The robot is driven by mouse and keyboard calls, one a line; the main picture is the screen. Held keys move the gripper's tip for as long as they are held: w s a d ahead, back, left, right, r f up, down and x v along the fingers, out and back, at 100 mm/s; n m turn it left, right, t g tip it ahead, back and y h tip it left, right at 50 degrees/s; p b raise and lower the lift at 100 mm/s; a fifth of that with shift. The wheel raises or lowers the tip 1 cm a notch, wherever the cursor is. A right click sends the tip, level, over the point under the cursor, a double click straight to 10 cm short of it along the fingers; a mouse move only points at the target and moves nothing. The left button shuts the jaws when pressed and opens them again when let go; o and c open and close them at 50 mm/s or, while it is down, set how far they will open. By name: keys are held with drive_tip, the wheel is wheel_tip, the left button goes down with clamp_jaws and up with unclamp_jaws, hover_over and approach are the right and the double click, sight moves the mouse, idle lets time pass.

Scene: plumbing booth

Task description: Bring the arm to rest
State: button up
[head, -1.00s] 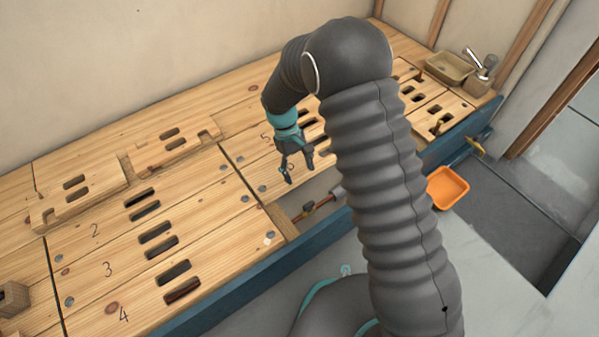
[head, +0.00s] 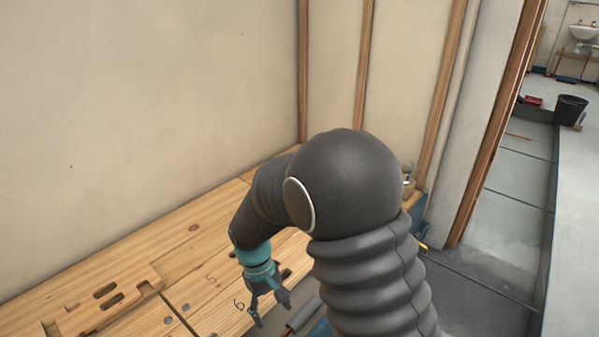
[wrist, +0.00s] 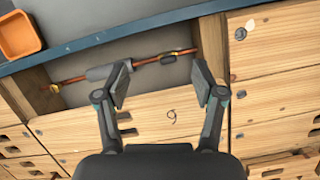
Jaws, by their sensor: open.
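My gripper (head: 271,306) is open and hangs down over the wooden bench in the head view. In the wrist view my gripper (wrist: 168,88) shows two spread fingers with nothing between them. Below and beyond the fingertips lies a copper pipe (wrist: 147,61) with brass fittings and a grey sleeve, set across a gap in the bench. My arm bends over at a dark elbow in the head view and hides part of the bench behind it.
The wooden bench (head: 207,252) has slots and numbered boards. A loose slotted wooden piece (head: 108,301) lies at left. An orange tray (wrist: 17,36) is past the blue bench edge (wrist: 125,41). A black bucket (head: 570,109) stands far off on the right.

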drive_tip(key=s+d+r+m+t+p, duration=0.2)
drive_tip(key=s+d+r, duration=0.2)
drive_tip(key=d+r, duration=0.3)
drive_tip(key=s+d+r+m+t+y+p, duration=0.1)
drive_tip(key=s+d+r, duration=0.4)
drive_tip(key=r, duration=0.8)
drive_tip(key=s+d+r+m+t+y+p, duration=0.1)
drive_tip(key=s+d+r+m+t+p, duration=0.2)
drive_tip(key=d+r, duration=0.7)
drive_tip(key=shift+s+d+r+m+t+p, duration=0.15)
drive_tip(key=shift+s+r+m+t+p, duration=0.25)
drive_tip(key=shift+s+m+t, duration=0.55)
